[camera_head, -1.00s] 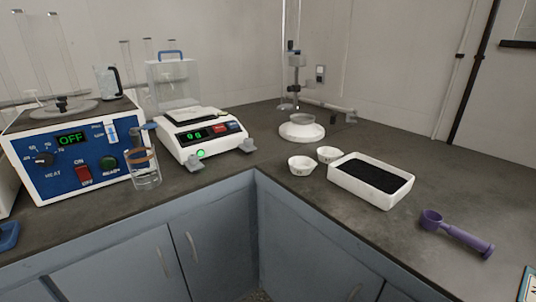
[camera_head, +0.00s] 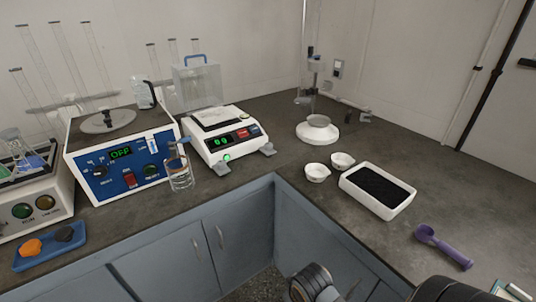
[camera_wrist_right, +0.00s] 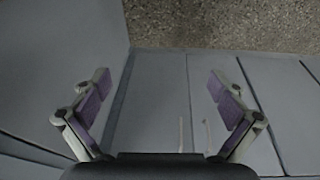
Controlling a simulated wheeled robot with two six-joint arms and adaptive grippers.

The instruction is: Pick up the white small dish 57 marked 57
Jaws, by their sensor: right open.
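Two small white dishes stand side by side on the counter in the head view: a nearer one (camera_head: 317,173) and one slightly farther back to the right (camera_head: 342,160). Faint dark marks show on them, but they are too small to read, so I cannot tell which is marked 57. My right gripper (camera_wrist_right: 160,98) shows in the right wrist view with its two purple-padded fingers spread wide and nothing between them. It faces grey cabinet fronts and the speckled floor, away from the dishes. My left gripper is not in view.
A white tray of black grains (camera_head: 378,191) stands right beside the dishes. A purple scoop (camera_head: 443,247) lies farther right. A balance (camera_head: 225,135), a glass beaker (camera_head: 179,173) and a blue heater box (camera_head: 125,165) stand left. Bare counter lies in front of the stand (camera_head: 318,130).

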